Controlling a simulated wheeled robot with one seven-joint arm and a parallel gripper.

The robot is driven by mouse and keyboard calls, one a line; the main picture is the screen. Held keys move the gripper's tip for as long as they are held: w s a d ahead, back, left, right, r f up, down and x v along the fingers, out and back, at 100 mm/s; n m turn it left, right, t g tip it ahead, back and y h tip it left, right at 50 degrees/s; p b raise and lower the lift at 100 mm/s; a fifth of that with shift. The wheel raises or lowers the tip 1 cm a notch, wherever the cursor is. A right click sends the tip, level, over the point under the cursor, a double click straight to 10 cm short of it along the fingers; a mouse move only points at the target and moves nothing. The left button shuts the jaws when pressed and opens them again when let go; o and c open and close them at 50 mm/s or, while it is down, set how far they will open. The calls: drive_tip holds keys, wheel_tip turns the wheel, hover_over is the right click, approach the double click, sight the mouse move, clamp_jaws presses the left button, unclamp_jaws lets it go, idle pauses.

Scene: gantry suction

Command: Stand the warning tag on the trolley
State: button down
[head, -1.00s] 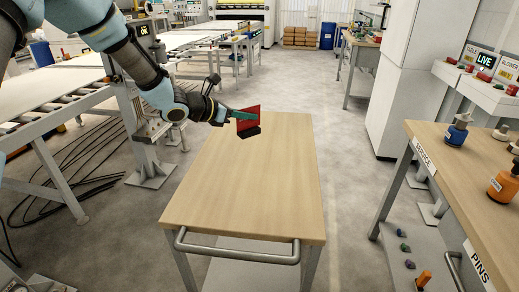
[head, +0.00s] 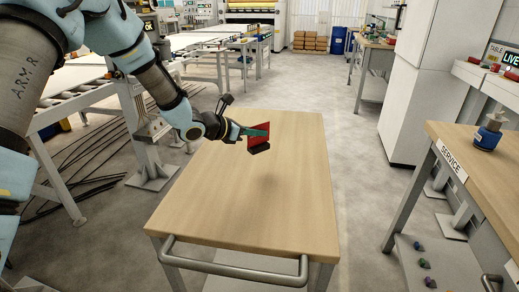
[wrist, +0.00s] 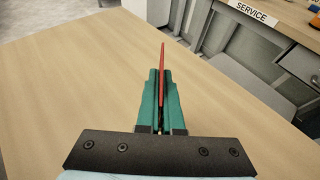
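The warning tag (head: 259,137) is a red plate on a dark base. It hangs above the wooden top of the trolley (head: 240,215), with a soft shadow on the wood below it. My gripper (head: 256,132) is shut on the tag. In the wrist view the green fingers of my gripper (wrist: 161,100) pinch the thin red edge of the tag (wrist: 162,75). The tag looks upright. Its base is hidden by the fingers in the wrist view.
The trolley top is bare, with a metal handle (head: 232,268) at its near edge. A service bench (head: 480,170) stands to the right, with a blue-and-black item (head: 487,135) on it.

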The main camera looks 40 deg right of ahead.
sight(258, 148)
drive_tip(key=shift+f+p, duration=0.65)
drive_tip(key=shift+f, duration=2.35)
drive_tip(key=shift+f, duration=0.1)
drive_tip(key=c, duration=1.1)
unclamp_jaws()
drive_tip(key=b+v, duration=0.3)
drive_tip(key=v, duration=0.9)
drive_tip(key=shift+a, duration=0.1)
drive_tip(key=a+r+m+t+y, duration=0.1)
drive_tip(key=a+m+y, duration=0.3)
drive_tip(key=a, duration=1.1)
drive_tip(key=s+a+r+m+t+y, duration=0.1)
drive_tip(key=a+m+y, duration=0.3)
drive_tip(key=a, duration=1.1)
drive_tip(key=a+r+m+t+y, duration=0.1)
drive_tip(key=a+r+m+y, duration=0.1)
drive_tip(key=a+m+y, duration=0.3)
drive_tip(key=shift+s+a+r+m, duration=0.15)
drive_tip(key=shift+a+m, duration=0.6)
drive_tip(key=shift+a, duration=1)
drive_tip(key=shift+s+a+f+m, duration=0.1)
drive_tip(key=shift+a+m, duration=0.7)
drive_tip(key=shift+a, duration=1)
drive_tip(key=shift+s+a+r+m, duration=0.15)
drive_tip(key=shift+a+m, duration=0.6)
drive_tip(key=shift+a, duration=1)
